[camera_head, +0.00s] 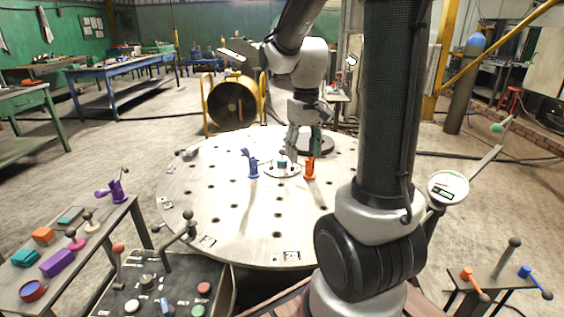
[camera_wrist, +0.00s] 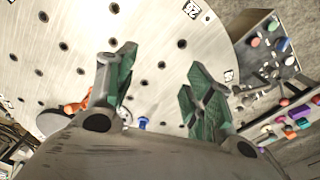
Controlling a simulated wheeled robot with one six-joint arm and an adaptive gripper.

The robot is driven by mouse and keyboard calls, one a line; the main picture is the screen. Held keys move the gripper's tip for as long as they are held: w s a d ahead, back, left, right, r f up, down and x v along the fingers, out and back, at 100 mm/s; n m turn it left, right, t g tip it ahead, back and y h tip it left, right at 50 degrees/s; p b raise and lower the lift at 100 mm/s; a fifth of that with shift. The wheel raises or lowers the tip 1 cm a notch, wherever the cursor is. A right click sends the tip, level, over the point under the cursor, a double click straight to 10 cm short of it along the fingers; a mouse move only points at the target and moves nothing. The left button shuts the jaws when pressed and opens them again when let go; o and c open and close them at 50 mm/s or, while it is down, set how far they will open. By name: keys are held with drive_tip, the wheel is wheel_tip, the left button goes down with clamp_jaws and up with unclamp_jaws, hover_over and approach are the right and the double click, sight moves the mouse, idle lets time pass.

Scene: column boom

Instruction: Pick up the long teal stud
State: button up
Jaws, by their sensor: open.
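I cannot make out a long teal stud for certain. In the head view a teal block (camera_head: 25,257) and a flat teal piece (camera_head: 70,215) lie on the left side table, and a small dark teal or blue item (camera_head: 282,161) stands on a pale disc near the middle of the round table. My gripper (camera_head: 304,150) hangs over the far part of the round table, behind the orange clamp-like piece (camera_head: 309,169). In the wrist view my gripper (camera_wrist: 161,78) has its green-padded fingers wide apart, with only bare tabletop between them.
The round table (camera_head: 230,225) has many holes. A blue piece (camera_head: 253,168) stands left of the disc. The left side table (camera_head: 100,240) holds purple, orange and pink pieces. A control panel (camera_head: 175,290) with knobs is in front. A gauge (camera_head: 447,189) stands at right.

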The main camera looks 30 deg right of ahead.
drive_tip(key=w+d+f+t, duration=0.1)
drive_tip(key=w+d+f, duration=0.3)
drive_tip(key=w+f, duration=0.3)
drive_tip(key=w+d+f+n, duration=0.1)
drive_tip(key=w+d+f, duration=0.35)
drive_tip(key=w, duration=0.55)
drive_tip(key=w+d+f+t, duration=0.1)
drive_tip(key=w+d+f, duration=0.3)
drive_tip(key=w+f, duration=0.35)
wheel_tip(320, 180, up, 4)
drive_tip(key=r+n+t+h, duration=0.1)
drive_tip(key=n+t+h, duration=0.1)
drive_tip(key=n+t, duration=0.1)
hover_over(282, 151)
drive_tip(key=s, duration=0.2)
drive_tip(key=shift+s+a+f, duration=0.1)
drive_tip(key=shift+f, duration=0.15)
drive_tip(key=shift+y, duration=0.3)
drive_tip(key=x, duration=0.7)
drive_tip(key=shift+c, duration=0.3)
clamp_jaws()
